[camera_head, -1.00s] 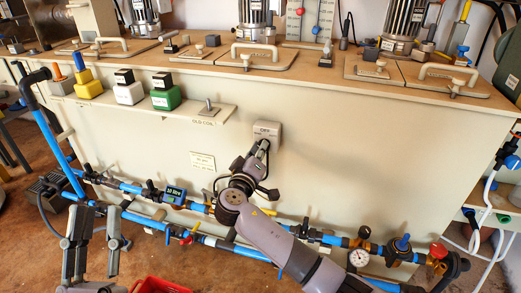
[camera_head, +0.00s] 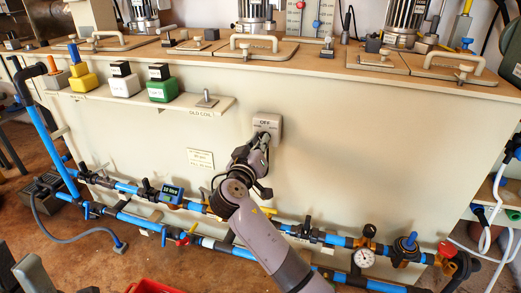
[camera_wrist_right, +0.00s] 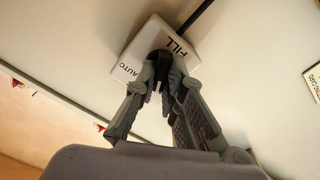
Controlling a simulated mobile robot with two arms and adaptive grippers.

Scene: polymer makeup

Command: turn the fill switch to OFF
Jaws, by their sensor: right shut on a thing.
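The fill switch is a pale box (camera_head: 268,121) on the front of the beige cabinet, with "OFF" readable at its top. In the right wrist view the box (camera_wrist_right: 128,70) shows the words "FILL" and "AUTO". My right gripper (camera_head: 262,141) reaches up to the box. In the wrist view its fingers (camera_wrist_right: 161,72) are shut on the black knob (camera_wrist_right: 158,58) of the switch. The fingers hide much of the knob, so I cannot tell which word it points to. Part of my left gripper (camera_head: 36,273) shows at the lower left corner, cut off by the edge.
Blue pipes with valves and a pressure gauge (camera_head: 364,258) run along the cabinet's lower front, beneath my right arm. The panel right of the switch is clear.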

